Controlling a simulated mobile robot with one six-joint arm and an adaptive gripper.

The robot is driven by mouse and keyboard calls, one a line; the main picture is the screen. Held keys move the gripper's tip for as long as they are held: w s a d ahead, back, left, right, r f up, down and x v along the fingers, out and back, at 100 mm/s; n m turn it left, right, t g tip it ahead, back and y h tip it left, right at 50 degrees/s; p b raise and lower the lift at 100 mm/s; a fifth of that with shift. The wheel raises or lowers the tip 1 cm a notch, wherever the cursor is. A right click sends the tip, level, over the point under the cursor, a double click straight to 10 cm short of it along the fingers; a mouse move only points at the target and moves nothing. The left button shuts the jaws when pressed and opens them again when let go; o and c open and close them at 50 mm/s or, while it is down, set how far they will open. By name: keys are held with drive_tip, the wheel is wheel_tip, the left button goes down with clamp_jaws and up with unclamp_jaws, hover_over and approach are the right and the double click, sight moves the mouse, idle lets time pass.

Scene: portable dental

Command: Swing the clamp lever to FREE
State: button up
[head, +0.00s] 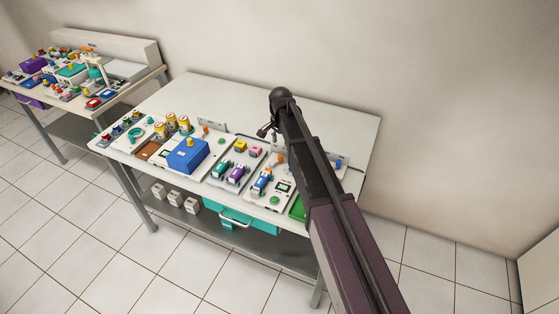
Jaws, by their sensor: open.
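My arm reaches over the white table (225,95) from the lower right. My gripper (265,131) hangs above the right half of the table, near its back row of items. It is small in the picture and looks open and empty, apart from the things below. I cannot tell which part is the clamp lever, and no FREE label can be read. A small orange part (280,158) shows just beside my arm. Another small orange part (205,128) stands near a grey bracket. My arm hides part of the table's right side.
A blue box (187,156) with a yellow knob and several yellow-topped canisters (170,120) stand left of my gripper. Coloured devices (237,174) and a green tray (297,208) line the front. The table's back is clear. A teal drawer (228,217) hangs below. Another crowded table (128,87) stands far left.

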sight(281, 155)
drive_tip(key=shift+f+b, duration=3.35)
drive_tip(key=shift+f, duration=0.3)
